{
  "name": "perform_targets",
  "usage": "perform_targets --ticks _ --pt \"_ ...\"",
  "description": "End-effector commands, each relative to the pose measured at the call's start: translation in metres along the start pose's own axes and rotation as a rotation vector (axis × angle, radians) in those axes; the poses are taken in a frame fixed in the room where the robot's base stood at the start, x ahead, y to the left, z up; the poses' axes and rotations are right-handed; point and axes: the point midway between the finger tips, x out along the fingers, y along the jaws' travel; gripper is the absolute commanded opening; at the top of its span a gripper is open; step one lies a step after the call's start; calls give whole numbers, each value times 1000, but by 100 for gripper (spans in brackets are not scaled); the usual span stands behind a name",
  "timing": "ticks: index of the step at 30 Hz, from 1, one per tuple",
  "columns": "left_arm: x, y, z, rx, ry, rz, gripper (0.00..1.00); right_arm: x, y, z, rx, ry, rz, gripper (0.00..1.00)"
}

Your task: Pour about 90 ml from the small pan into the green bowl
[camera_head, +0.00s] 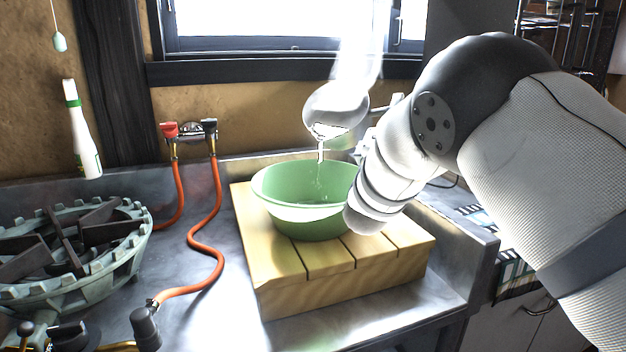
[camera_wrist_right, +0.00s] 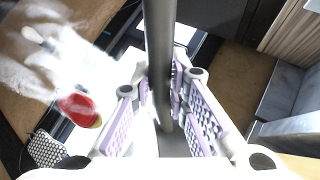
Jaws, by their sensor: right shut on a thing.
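The small pan (camera_head: 336,107) is a shiny metal pan held above the green bowl (camera_head: 284,222), tilted with its mouth toward the lower left. A thin clear stream (camera_head: 320,152) runs from its lip down into the bowl. The bowl stands upright on a wooden slatted board, and some clear liquid seems to lie in it. My right gripper (camera_head: 376,128) is shut on the pan's handle, partly hidden by my wrist. In the right wrist view the grey handle (camera_wrist_right: 159,45) runs between the purple-padded fingers (camera_wrist_right: 163,105). My left gripper is not in view.
The wooden board (camera_head: 345,285) rests on a metal counter. A burner ring (camera_head: 75,280) stands at the left, with orange hoses (camera_head: 205,240) between it and the board. A white bottle (camera_head: 82,135) is at the left wall. White steam (camera_head: 357,50) rises above the pan.

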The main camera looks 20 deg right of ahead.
Motion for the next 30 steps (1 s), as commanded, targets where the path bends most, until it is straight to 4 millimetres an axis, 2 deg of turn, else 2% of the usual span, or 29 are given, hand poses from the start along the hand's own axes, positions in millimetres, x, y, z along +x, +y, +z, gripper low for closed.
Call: perform_targets --ticks 30 --pt "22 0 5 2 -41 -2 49 -4 10 2 -6 -23 123 0"
